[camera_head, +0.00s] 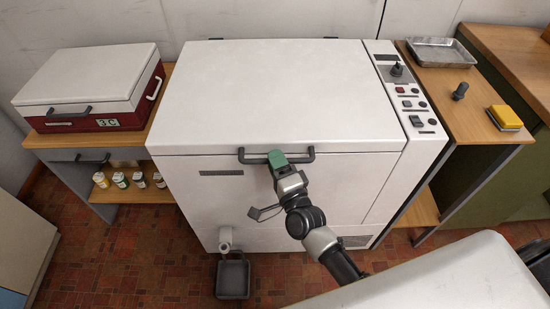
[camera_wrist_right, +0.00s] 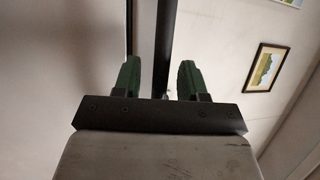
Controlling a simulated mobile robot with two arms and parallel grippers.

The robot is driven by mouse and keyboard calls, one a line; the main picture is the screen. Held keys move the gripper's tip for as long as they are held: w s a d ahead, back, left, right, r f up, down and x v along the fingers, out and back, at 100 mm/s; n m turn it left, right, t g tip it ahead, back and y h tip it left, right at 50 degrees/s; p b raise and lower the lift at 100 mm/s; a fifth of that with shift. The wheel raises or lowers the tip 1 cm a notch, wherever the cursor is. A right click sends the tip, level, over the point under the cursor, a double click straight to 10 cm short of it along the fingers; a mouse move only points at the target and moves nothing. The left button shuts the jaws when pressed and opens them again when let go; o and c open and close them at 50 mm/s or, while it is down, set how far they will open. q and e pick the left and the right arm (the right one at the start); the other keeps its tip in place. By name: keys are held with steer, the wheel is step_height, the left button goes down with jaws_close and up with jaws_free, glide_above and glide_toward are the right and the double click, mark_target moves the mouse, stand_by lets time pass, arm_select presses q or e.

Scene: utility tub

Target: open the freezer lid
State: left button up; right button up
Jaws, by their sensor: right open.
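The white chest freezer (camera_head: 210,210) stands in the middle of the head view. Its lid (camera_head: 275,90) lies flat and closed. A dark bar handle (camera_head: 300,158) runs along the lid's front edge. My right gripper (camera_head: 277,157), with green fingers, is at the handle's middle. In the right wrist view the two green fingers (camera_wrist_right: 158,80) are apart, with a dark bar (camera_wrist_right: 165,45) showing between and beyond them. I cannot tell whether the fingers touch the bar. My left gripper is not in view.
A control panel (camera_head: 405,95) with knobs lies right of the lid. A red and white case (camera_head: 90,85) sits on a left shelf above small jars (camera_head: 120,180). A metal tray (camera_head: 440,52) and yellow sponge (camera_head: 506,117) are at right. A grey pan (camera_head: 233,278) is on the floor.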

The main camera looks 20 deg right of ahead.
steer(key=shift+w+r, duration=0.1)
steer(key=shift+w, duration=0.3)
steer(key=shift+c, duration=0.2)
jaws_close()
